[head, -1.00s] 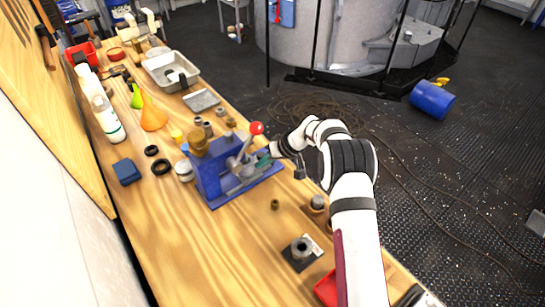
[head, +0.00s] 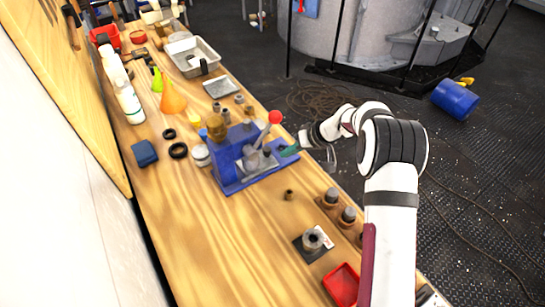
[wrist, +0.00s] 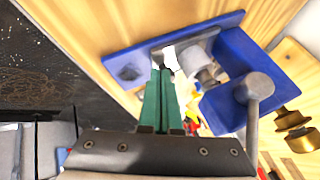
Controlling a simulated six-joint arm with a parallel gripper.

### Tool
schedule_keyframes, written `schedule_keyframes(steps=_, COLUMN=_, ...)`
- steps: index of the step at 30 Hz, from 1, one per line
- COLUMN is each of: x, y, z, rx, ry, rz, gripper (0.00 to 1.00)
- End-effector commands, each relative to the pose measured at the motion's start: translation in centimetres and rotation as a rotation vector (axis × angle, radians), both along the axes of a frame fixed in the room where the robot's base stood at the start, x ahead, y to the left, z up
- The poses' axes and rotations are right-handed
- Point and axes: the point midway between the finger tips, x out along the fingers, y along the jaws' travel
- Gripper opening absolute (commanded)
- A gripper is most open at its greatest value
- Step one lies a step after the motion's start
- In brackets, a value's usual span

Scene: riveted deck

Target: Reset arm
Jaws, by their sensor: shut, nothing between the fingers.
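My gripper (head: 288,151) is at the right end of the blue press (head: 228,172), close to its base, over the bench's right edge. Its green fingers (wrist: 160,98) are together in the wrist view, with nothing seen between them. The press has a lever with a red ball knob (head: 275,117) and a brass-coloured cup on top. In the wrist view the blue base plate (wrist: 122,68) lies just beyond the fingertips, with a grey lever (wrist: 255,95) to the right. I cannot tell whether the fingertips touch the press.
The wooden bench (head: 215,235) holds a grey tray (head: 193,55), an orange funnel (head: 172,98), a white bottle (head: 130,103), a blue block (head: 144,153) and a red bin (head: 341,285). Capped pegs (head: 348,215) stand near its right edge. Open floor lies to the right.

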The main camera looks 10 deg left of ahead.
Motion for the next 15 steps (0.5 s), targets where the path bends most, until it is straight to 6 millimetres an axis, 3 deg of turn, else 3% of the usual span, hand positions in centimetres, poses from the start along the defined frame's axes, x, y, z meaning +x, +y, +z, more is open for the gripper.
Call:
schedule_keyframes(steps=3, x=-0.4, y=-1.9, z=2.6, rx=0.0, ry=-0.003, rz=-0.004, gripper=0.0)
schedule_keyframes(steps=6, x=-0.7, y=-2.9, z=3.9, rx=-0.001, ry=-0.003, rz=-0.003, gripper=0.0)
schedule_keyframes(steps=13, x=-1.0, y=-3.5, z=4.9, rx=-0.002, ry=-0.001, rz=-0.003, gripper=0.0)
schedule_keyframes(steps=15, x=-1.9, y=-3.7, z=6.1, rx=-0.007, ry=0.02, rz=-0.022, gripper=0.0)
